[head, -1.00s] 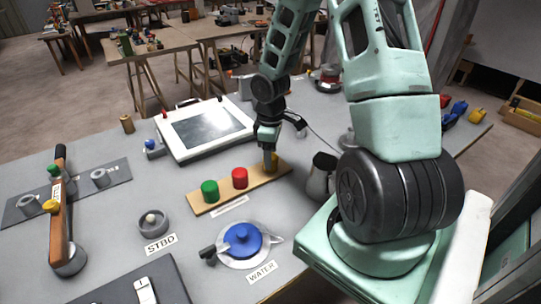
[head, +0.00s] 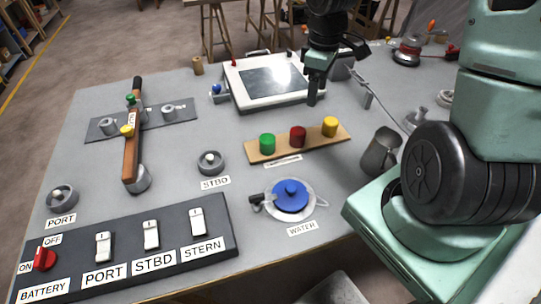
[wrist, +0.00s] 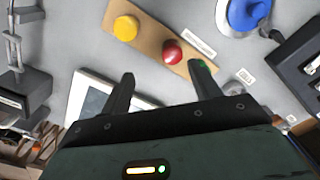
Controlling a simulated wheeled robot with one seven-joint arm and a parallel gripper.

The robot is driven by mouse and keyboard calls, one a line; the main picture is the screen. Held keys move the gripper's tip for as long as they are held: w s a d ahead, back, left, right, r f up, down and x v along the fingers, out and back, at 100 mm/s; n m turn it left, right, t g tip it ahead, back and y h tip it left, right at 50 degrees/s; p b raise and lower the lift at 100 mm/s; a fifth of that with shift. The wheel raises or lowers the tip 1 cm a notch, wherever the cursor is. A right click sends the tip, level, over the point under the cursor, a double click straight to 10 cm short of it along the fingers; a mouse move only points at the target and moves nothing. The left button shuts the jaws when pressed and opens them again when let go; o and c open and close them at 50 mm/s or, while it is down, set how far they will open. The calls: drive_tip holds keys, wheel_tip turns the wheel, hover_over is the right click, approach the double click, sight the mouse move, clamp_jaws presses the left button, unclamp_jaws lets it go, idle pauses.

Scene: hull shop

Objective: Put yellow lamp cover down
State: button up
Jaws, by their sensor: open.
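The yellow lamp cover (head: 330,126) stands upright at the right end of a wooden strip. The red cover (head: 298,136) and the green cover (head: 267,143) stand to its left on the same strip (head: 283,152). My gripper (head: 312,88) is above and behind the strip, near the tablet's right edge, apart from the covers. In the wrist view my gripper (wrist: 160,92) is open with nothing between its fingers. The yellow cover (wrist: 126,28) and red cover (wrist: 172,52) show beyond the fingertips there; the green one is partly hidden by a finger.
A white-framed tablet (head: 268,84) lies behind the strip. A grey jug (head: 381,152) stands to the right. A blue-topped WATER valve (head: 291,197) and a switch panel (head: 125,250) are in front.

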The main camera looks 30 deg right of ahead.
drive_tip(key=s+a+r+n, duration=0.1)
drive_tip(key=s+a+r, duration=0.15)
drive_tip(key=a, duration=0.65)
drive_tip(key=s+a+r, duration=0.1)
drive_tip(key=s+a, duration=0.3)
drive_tip(key=a, duration=0.5)
drive_tip(key=s+a+r, duration=0.1)
drive_tip(key=s+a, duration=0.7)
drive_tip(key=s, duration=0.3)
drive_tip(key=shift+s+a+r+y, duration=0.2)
drive_tip(key=shift+s+r+y, duration=0.1)
drive_tip(key=shift+s+r, duration=0.1)
